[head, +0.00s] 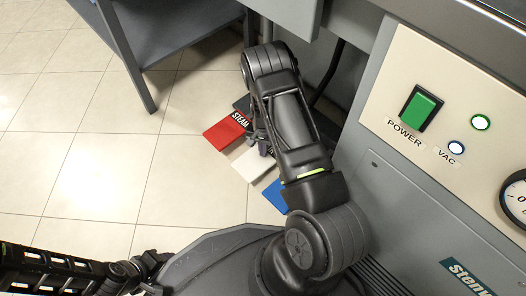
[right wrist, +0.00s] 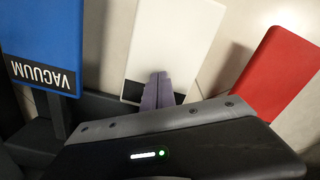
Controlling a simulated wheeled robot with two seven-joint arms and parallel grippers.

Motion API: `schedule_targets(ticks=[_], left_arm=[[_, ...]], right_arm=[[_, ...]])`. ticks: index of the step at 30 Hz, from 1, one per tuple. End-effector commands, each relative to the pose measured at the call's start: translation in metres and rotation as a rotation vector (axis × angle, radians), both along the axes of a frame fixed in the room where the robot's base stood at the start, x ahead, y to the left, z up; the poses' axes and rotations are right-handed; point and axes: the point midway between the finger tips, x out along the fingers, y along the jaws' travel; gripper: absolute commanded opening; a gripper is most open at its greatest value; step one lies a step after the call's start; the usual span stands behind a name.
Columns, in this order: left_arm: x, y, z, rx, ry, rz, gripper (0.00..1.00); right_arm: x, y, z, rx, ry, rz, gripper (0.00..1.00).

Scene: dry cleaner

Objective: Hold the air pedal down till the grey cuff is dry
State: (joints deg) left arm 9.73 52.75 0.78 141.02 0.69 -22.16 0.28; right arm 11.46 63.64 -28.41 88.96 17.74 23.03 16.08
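The white pedal (head: 252,165) lies on the floor between the red STEAM pedal (head: 224,132) and the blue VACUUM pedal (head: 276,195). Its label is mostly hidden, but its place and colour set it apart from the other two. My right gripper (right wrist: 158,90) reaches down to the label end of the white pedal (right wrist: 172,45). Its fingers are together with nothing between them. The tips overlap the pedal; I cannot tell whether it is pressed down. My left gripper (head: 148,270) is at the lower left, far from the pedals, its fingers unclear. The grey cuff is not in view.
A grey machine cabinet (head: 390,195) with a lit green POWER switch (head: 421,108), a VAC lamp (head: 456,147) and a gauge (head: 516,198) stands on the right. A grey table (head: 165,30) is at the upper left. The tiled floor (head: 90,170) on the left is clear.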

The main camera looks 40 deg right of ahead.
Motion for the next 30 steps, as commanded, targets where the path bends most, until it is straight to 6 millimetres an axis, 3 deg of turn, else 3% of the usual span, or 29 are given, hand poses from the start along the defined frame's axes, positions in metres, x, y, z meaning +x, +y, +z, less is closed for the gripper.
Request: schedule_targets(ticks=[10,30], left_arm=[[0.003,0.001,0.004,-0.005,0.001,0.000,0.53],[-0.003,-0.001,0.045,0.003,0.003,-0.002,0.53]], right_arm=[[0.000,0.001,-0.001,0.001,0.001,0.000,0.00],[0.000,0.000,0.061,0.001,0.001,0.000,0.00]])
